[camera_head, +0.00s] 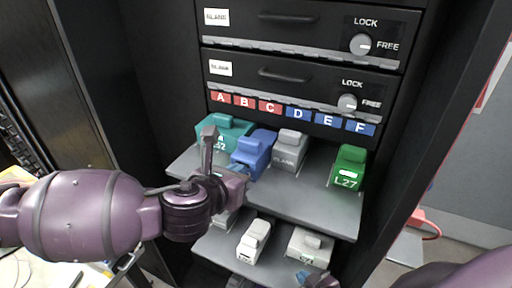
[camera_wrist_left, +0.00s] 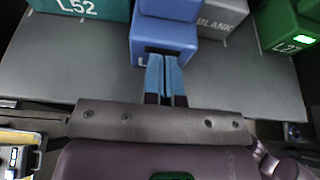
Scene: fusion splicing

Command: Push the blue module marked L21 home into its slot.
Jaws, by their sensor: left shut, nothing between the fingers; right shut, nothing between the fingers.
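The blue module (camera_head: 254,153) marked with an L sits on the upper grey shelf, between a teal module and a grey blank. In the left wrist view the blue module (camera_wrist_left: 165,36) stands straight ahead, its label mostly hidden behind the fingers. My left gripper (camera_wrist_left: 166,80) is shut and empty, its blue fingertips at the module's front face; whether they touch it I cannot tell. In the head view my left gripper (camera_head: 238,170) partly hides the module's front. My right gripper (camera_head: 303,277) shows only partly at the bottom edge, away from the module.
The teal L52 module (camera_head: 223,132), grey BLANK module (camera_head: 290,148) and green L27 module (camera_head: 348,167) stand on the shelf (camera_head: 300,198). Bare shelf lies between the grey and green ones. Pale modules (camera_head: 254,240) sit on the lower shelf. Drawers with lock knobs (camera_head: 347,103) are above.

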